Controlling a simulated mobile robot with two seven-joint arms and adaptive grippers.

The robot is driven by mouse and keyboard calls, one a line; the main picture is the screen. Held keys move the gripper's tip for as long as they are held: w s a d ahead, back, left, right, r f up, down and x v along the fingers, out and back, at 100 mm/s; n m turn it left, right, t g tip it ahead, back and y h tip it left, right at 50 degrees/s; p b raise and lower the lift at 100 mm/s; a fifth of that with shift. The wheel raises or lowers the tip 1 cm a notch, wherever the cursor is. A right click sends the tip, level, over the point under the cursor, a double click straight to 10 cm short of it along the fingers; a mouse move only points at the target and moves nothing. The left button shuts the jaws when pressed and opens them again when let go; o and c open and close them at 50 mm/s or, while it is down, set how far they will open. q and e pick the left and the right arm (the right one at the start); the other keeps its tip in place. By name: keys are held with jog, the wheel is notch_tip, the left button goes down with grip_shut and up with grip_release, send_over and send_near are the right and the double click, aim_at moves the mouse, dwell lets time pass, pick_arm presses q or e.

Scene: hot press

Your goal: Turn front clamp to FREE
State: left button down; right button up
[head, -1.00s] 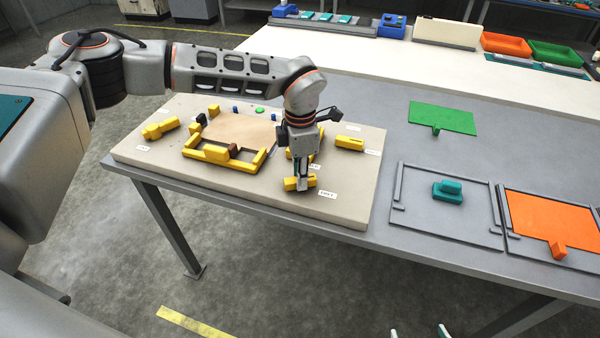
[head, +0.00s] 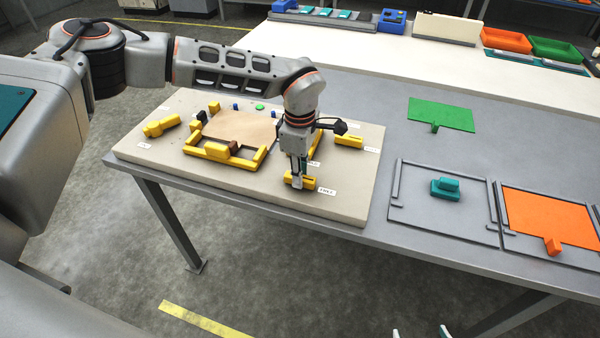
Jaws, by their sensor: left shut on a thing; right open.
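The front clamp (head: 309,183) is a small yellow bar at the front of the pale fixture board (head: 340,211). It lies roughly left to right in the picture, with its right end beside a small white label (head: 327,190) that seems to read FREE. My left gripper (head: 298,184) points down from above and is shut on the clamp, hiding its middle. My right gripper (head: 421,332) shows only as two pale fingertips, apart, at the bottom edge of the picture, clear of the board.
A yellow frame (head: 205,151) around a tan plate (head: 240,128) sits behind the clamp. Other yellow clamps stand at the left (head: 160,126) and right (head: 349,140). To the right lie a green plate (head: 441,114), a teal block (head: 445,188) and an orange plate (head: 550,213).

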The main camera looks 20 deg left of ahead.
dwell(0.3)
pick_arm(q)
jog(key=c, duration=1.9)
grip_release()
jog(key=shift+r, duration=0.1)
notch_tip(320, 180, up, 12)
